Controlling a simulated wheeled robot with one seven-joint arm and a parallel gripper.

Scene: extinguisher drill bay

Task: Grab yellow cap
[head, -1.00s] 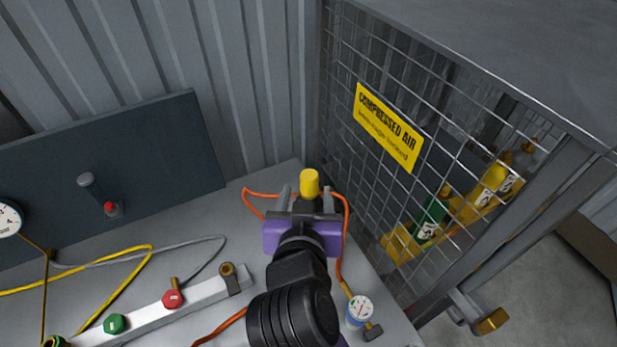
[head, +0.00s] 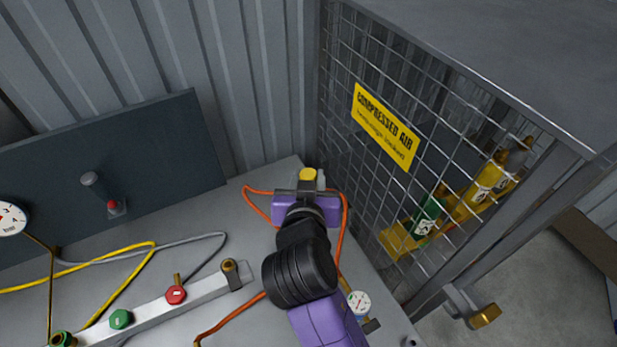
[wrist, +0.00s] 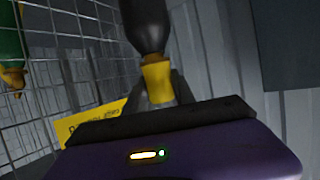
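The yellow cap (head: 308,174) shows just beyond my gripper at the back right of the grey bench. In the wrist view the yellow cap (wrist: 157,80) sits against a dark rounded body (wrist: 147,25), which is above it in that picture. My gripper (wrist: 158,88) has its grey fingers close against both sides of the cap, with no clear gap, and looks shut on it. In the head view one pale fingertip shows just right of the cap; the purple gripper body and my arm hide much of the rest.
A mesh cage (head: 400,110) with a yellow sign (head: 385,127) stands close on the right, with bottles inside. An orange hose (head: 258,190) curves around my gripper. A gauge (head: 358,303) lies near my arm. A manifold with red and green knobs (head: 175,295) is front left.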

